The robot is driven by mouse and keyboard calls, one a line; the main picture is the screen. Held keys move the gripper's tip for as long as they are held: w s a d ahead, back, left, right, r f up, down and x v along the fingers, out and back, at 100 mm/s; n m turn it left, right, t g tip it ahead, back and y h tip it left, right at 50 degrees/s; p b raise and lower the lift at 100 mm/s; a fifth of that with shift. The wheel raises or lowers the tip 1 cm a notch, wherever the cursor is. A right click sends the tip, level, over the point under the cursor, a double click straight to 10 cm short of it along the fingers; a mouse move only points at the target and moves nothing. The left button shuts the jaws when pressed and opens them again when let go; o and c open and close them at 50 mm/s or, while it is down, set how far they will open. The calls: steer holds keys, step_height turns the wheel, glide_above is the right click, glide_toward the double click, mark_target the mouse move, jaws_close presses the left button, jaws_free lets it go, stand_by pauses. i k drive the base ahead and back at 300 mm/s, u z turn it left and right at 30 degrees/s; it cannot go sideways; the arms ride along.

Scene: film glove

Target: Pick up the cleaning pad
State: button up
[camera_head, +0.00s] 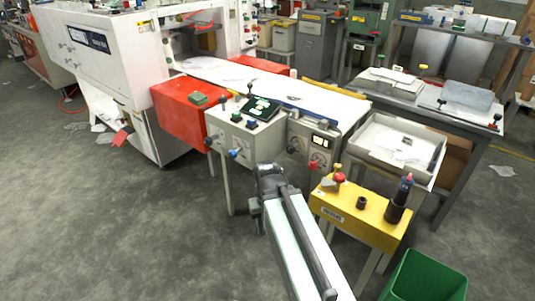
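A small green pad with a brownish edge, which looks like the cleaning pad (198,99), lies flat on top of the red box-shaped cover (186,113) left of centre. My arm reaches up from the bottom of the picture, and its far end with my gripper (268,172) is in front of the grey-white control box. My gripper is to the right of the pad and nearer to me, clearly apart from it. The fingers are small and partly hidden by the arm, so their opening does not show.
The control box (231,133) with knobs and a dark display stands just right of the pad. A yellow box (350,219) with a dark bottle and a green bin (424,278) are at lower right. The grey floor (110,220) at left is mostly clear.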

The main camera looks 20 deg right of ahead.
mark_target(198, 99)
steer(key=u, duration=0.45)
steer(key=i, duration=2.25)
steer(key=u, duration=1.35)
